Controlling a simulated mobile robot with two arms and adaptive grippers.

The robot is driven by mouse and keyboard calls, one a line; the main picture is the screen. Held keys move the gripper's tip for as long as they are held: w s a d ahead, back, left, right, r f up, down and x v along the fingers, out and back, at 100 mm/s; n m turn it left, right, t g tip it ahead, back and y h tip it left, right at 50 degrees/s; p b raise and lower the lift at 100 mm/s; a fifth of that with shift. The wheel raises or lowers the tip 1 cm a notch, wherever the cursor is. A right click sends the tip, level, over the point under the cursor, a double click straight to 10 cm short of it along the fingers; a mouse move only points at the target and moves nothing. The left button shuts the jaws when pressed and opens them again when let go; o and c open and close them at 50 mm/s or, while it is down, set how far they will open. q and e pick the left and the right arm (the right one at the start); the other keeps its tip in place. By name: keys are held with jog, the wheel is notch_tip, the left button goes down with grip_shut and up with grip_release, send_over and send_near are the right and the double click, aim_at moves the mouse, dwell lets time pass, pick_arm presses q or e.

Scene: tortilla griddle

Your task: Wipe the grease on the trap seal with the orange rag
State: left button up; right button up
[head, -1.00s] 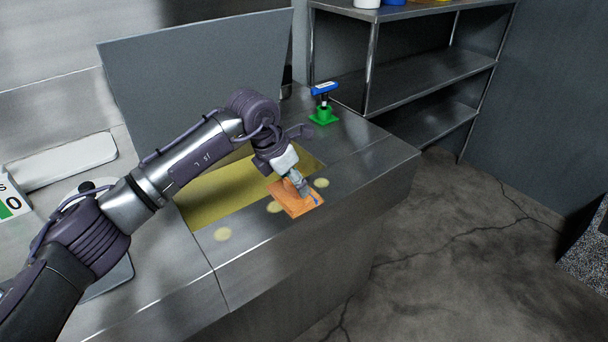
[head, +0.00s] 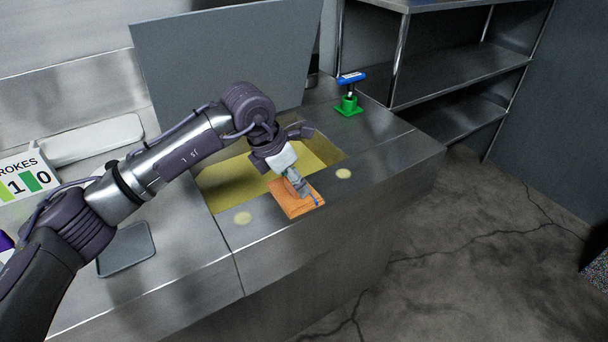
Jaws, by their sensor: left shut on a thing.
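The orange rag (head: 308,205) lies on the steel strip (head: 268,226) along the front edge of the open trap (head: 225,190). My left gripper (head: 297,186) points down and is shut on the rag. Two pale yellow grease spots show on the strip: one (head: 242,218) left of the rag and one (head: 343,174) right of it. The rag covers the strip between them, so I cannot tell what is under it. My right gripper is not in view.
A large grey panel (head: 220,65) stands upright behind the trap. A green stand with a blue-topped tool (head: 349,105) is at the counter's back right. Steel shelves (head: 455,85) stand behind.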

aim_at(278, 198)
pick_arm(q)
jog(key=shift+s+a+f, duration=0.2)
jog(key=shift+a+f, duration=0.05)
jog(key=s+a, duration=0.1)
jog(key=a, duration=0.1)
jog(key=s+a, duration=0.1)
jog(key=shift+s+a+b, duration=0.2)
jog(key=shift+a+b, duration=0.1)
jog(key=shift+a, duration=0.05)
jog(key=shift+s+a+r, duration=0.1)
jog(key=shift+s+a, duration=0.1)
jog(key=shift+a, duration=0.05)
jog(key=s+a, duration=0.1)
jog(key=a, duration=0.1)
jog(key=s+a+b, duration=0.1)
jog(key=shift+s+a+r, duration=0.1)
jog(key=shift+s+a, duration=0.05)
jog(key=shift+a, duration=0.2)
jog(key=shift+s+a+r, duration=0.1)
jog(key=shift+s+a, duration=0.05)
jog(key=shift+s, duration=0.05)
jog(key=shift+a, duration=0.1)
